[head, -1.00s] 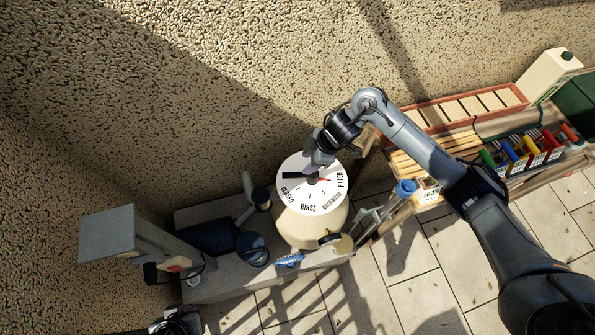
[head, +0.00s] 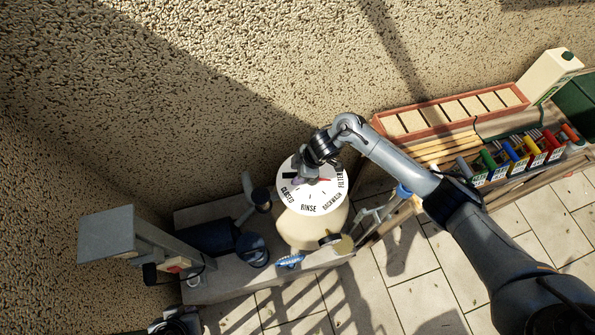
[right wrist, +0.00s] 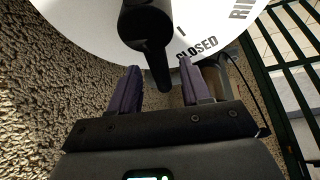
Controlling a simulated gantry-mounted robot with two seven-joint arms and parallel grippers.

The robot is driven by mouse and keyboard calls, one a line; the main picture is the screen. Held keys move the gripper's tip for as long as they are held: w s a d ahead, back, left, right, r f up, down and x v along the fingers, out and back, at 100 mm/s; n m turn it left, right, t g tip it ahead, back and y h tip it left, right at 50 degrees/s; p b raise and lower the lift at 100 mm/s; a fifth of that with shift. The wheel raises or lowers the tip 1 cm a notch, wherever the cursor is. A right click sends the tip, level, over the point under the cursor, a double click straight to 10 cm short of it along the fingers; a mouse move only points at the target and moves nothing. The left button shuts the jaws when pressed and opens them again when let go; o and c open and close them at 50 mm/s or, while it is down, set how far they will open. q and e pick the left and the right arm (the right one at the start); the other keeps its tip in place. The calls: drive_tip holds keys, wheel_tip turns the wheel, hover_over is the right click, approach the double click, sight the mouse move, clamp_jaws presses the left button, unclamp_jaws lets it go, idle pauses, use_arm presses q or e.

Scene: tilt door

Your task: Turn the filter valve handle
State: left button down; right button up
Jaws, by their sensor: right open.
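The valve's round white dial (head: 318,203) tops a cream filter tank (head: 303,232). It reads FILTER, BACKWASH, RINSE and CLOSED around its rim. The black handle (right wrist: 147,28) crosses the dial in the right wrist view; in the head view my gripper hides much of it. A red mark on the handle's right side lies toward FILTER. My right gripper (head: 308,180) is over the dial's left half. In the wrist view its purple fingers (right wrist: 160,75) are open, one on each side of the handle's near end. A dark part at the head view's bottom left may be my left gripper (head: 176,323).
A grey post (head: 107,236) stands left of the tank on a stone ledge (head: 222,288). A dark pump (head: 208,236) sits beside the tank. A rough wall is behind. Colored-handled tools (head: 515,150) and a tiled tray (head: 450,112) are right. Paving is open in front.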

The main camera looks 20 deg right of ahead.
clamp_jaws()
use_arm(q)
drive_tip(key=shift+r, duration=0.1)
